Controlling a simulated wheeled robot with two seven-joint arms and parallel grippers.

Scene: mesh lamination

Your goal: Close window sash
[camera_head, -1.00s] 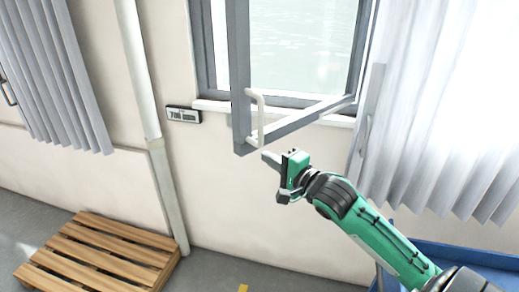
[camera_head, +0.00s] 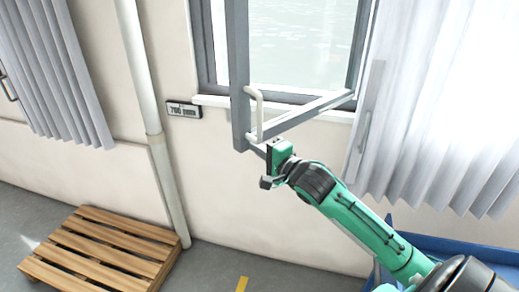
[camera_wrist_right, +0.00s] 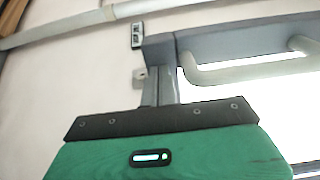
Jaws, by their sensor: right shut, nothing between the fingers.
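The window sash (camera_head: 240,75) is a grey frame swung open into the room, with its lower rail running back to the right toward the window frame (camera_head: 205,50). A white handle (camera_head: 258,110) is on its free-side stile. My right gripper (camera_head: 270,152) is shut and empty at the sash's lower free corner, partly overlapping the lower rail. In the right wrist view, the shut fingers (camera_wrist_right: 160,92) reach up to the grey sash corner (camera_wrist_right: 160,45), with the handle (camera_wrist_right: 245,70) to the right. I cannot tell whether they touch. My left gripper is out of view.
A white pipe (camera_head: 150,100) runs down the wall. A wooden pallet (camera_head: 100,250) lies at lower left. Grey curtains (camera_head: 440,120) hang at right, above a blue bin (camera_head: 460,255).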

